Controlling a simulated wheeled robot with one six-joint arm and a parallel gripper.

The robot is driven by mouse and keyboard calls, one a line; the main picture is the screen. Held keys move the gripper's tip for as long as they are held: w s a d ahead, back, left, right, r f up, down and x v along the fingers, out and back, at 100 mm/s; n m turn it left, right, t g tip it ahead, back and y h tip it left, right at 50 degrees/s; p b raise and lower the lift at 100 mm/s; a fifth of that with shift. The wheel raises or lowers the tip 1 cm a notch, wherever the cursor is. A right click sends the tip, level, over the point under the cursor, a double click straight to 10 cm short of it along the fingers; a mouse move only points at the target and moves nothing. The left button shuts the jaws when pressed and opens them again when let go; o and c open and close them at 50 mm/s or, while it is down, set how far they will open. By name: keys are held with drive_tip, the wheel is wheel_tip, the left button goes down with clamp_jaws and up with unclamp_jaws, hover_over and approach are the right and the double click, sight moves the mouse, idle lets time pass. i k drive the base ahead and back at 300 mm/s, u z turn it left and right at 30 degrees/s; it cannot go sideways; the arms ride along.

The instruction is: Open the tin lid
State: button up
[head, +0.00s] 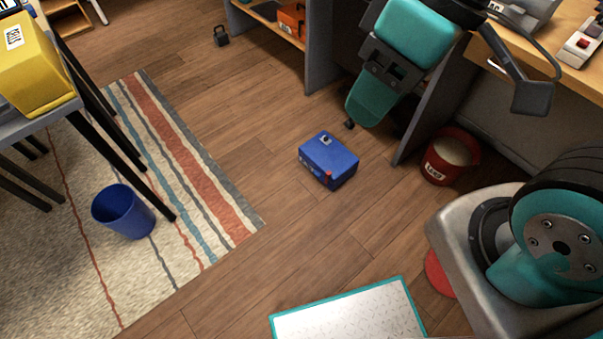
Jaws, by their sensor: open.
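A blue box (328,161), the most tin-like thing in view, stands on the wooden floor near the middle of the head view. Its top looks shut and carries a small grey fitting. A small red piece, perhaps a latch, shows on its front near the lower corner, and pale marking is on its front side. I cannot tell where the lid seam runs. A joint of my arm fills the lower right, apart from the box.
A blue bin (123,211) stands on the striped rug (215,190) at left. A red bucket (450,157) stands right of the box, by the workbench. A yellow case (38,65) is upper left. Floor around the box is clear.

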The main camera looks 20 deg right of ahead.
sight(334, 157)
drive_tip(key=u, duration=0.2)
drive_tip(key=i, duration=1.15)
drive_tip(key=z, duration=0.6)
